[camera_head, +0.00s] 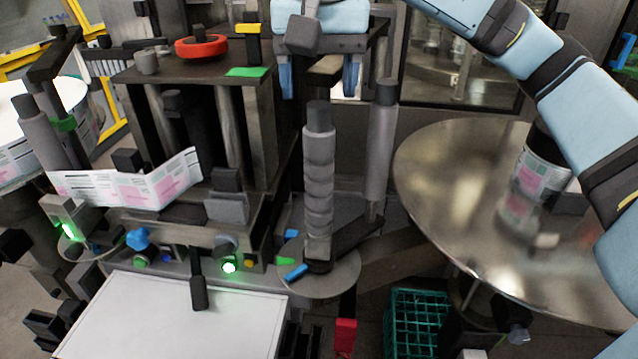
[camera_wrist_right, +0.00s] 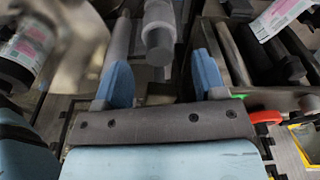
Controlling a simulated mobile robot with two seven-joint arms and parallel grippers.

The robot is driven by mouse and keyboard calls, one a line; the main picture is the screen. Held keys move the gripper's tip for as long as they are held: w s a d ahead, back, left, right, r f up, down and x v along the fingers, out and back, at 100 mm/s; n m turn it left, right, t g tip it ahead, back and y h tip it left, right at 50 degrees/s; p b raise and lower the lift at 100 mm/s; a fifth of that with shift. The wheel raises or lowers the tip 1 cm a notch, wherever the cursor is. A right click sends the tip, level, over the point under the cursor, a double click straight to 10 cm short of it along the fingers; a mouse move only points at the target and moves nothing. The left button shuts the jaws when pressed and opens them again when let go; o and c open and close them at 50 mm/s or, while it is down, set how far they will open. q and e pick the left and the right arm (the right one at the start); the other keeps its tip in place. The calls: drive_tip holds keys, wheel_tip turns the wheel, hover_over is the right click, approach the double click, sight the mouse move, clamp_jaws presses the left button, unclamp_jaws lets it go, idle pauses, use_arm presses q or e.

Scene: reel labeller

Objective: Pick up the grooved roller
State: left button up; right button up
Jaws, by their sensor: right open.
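The grooved roller (camera_head: 318,185) stands upright in the head view, a grey ringed cylinder with a dark cap, on a round plate at the machine's front. My right gripper (camera_head: 318,82) is open and empty, above and behind the roller's top, its blue fingers pointing down. In the right wrist view the roller (camera_wrist_right: 159,35) shows beyond the open right gripper (camera_wrist_right: 161,76), lined up with the gap between the fingers and apart from them. My left gripper is not in view.
A smooth grey post (camera_head: 380,140) stands close to the right of the roller. A large metal disc (camera_head: 450,215) with a labelled bottle is at right. The labeller's frame with a red ring (camera_head: 201,46) and label strip (camera_head: 135,182) is at left. A green crate (camera_head: 415,325) is below.

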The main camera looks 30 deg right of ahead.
sight(319, 104)
drive_tip(key=f, duration=0.3)
drive_tip(key=w+f, duration=0.1)
drive_tip(key=shift+d+f, duration=0.35)
drive_tip(key=shift+f, duration=0.05)
clamp_jaws()
